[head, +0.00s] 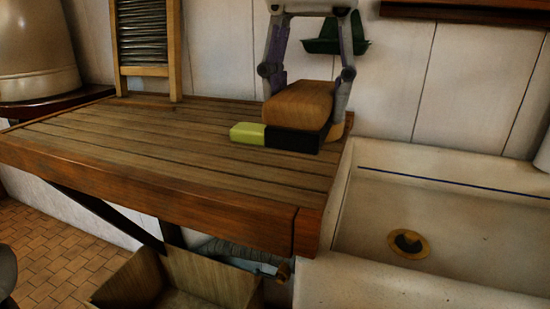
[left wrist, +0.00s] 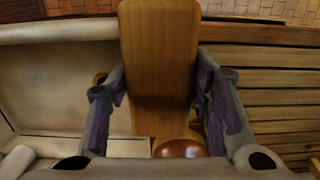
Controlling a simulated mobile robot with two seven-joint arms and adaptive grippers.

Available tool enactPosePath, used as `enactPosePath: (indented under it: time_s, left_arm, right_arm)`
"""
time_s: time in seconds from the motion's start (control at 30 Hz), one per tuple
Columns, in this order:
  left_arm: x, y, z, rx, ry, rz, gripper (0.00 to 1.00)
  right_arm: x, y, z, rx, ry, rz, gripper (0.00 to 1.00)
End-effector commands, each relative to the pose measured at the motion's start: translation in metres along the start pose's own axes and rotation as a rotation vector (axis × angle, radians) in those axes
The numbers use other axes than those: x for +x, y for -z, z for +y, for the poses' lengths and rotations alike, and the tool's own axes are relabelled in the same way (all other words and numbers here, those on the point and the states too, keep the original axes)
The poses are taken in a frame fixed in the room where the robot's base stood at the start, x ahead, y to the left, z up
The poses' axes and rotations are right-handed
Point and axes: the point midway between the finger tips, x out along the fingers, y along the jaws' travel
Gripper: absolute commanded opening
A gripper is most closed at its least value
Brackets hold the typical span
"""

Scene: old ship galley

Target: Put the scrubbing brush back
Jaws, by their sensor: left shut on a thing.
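The scrubbing brush, a wooden block (head: 300,101), is between the fingers of my left gripper (head: 308,90) at the right end of the slatted wooden worktop (head: 150,130). The gripper comes down from above and is shut on the brush. In the left wrist view the brush's wooden face (left wrist: 158,60) fills the space between the fingers (left wrist: 160,105). I cannot tell whether the brush touches the worktop. My right gripper is not in view.
A pale sink (head: 440,215) with a drain lies to the right. A dark green holder (head: 325,46) is on the wall behind my gripper. A washboard (head: 144,45) stands at the back left. An open wooden box (head: 205,278) is below. The worktop's middle is clear.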

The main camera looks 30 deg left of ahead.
Motion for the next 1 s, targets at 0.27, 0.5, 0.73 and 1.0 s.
enactPosePath:
  time_s: [0.27, 0.5, 0.73, 1.0]
  left_arm:
    - [0.047, 0.058, -0.034, 0.001, -0.001, -0.002, 0.12]
    - [0.079, 0.079, -0.045, 0.002, 0.0, -0.002, 0.12]
    - [0.101, 0.08, -0.045, 0.001, 0.0, 0.004, 0.12]
    - [0.104, 0.08, -0.044, 0.002, 0.0, 0.003, 0.5]
  right_arm:
    - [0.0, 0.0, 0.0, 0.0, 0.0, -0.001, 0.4]
    - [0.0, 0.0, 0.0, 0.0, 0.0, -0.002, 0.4]
    - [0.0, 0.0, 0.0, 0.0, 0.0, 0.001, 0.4]
    - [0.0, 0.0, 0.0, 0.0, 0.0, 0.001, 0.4]
